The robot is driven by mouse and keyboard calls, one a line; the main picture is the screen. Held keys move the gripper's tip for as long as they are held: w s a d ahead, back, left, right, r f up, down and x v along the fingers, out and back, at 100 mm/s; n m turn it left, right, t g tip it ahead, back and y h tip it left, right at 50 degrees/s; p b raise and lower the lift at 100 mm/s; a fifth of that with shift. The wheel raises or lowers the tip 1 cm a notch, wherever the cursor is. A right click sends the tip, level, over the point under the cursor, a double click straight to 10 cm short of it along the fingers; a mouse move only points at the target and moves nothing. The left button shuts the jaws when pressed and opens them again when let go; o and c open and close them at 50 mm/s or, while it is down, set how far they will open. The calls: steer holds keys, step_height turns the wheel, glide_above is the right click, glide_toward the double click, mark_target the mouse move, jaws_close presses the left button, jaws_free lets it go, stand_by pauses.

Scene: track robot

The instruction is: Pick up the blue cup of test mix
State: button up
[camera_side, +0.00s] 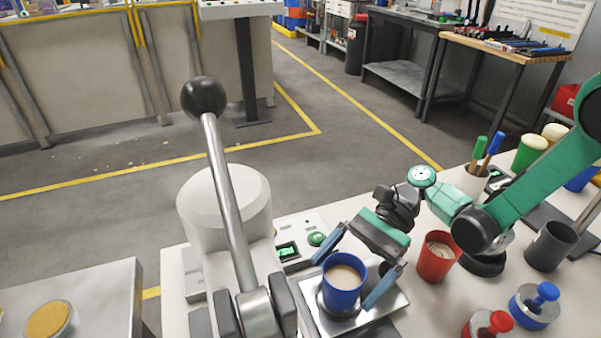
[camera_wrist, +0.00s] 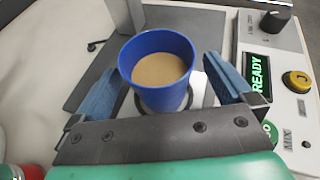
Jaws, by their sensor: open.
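The blue cup (camera_side: 343,282) stands upright on a metal plate (camera_side: 390,299) in the side view and holds a light brown mix. In the wrist view the blue cup (camera_wrist: 160,92) sits between the two blue fingers. My gripper (camera_side: 352,275) is open, with one finger on each side of the cup. In the wrist view my gripper (camera_wrist: 165,85) shows a gap between each finger and the cup. Part of the plate is hidden under the cup and the gripper.
A red cup (camera_side: 437,257) with brown contents stands right of my gripper. A dark grey cup (camera_side: 551,246) is farther right. A machine with a READY display (camera_wrist: 260,77) and a yellow knob (camera_wrist: 297,81) is beside the plate. A ball-topped lever (camera_side: 222,180) rises at left.

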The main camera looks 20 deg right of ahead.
steer(key=shift+x, duration=0.75)
steer(key=shift+c, duration=0.2)
steer(key=c, duration=1.4)
steer(key=shift+r, duration=0.15)
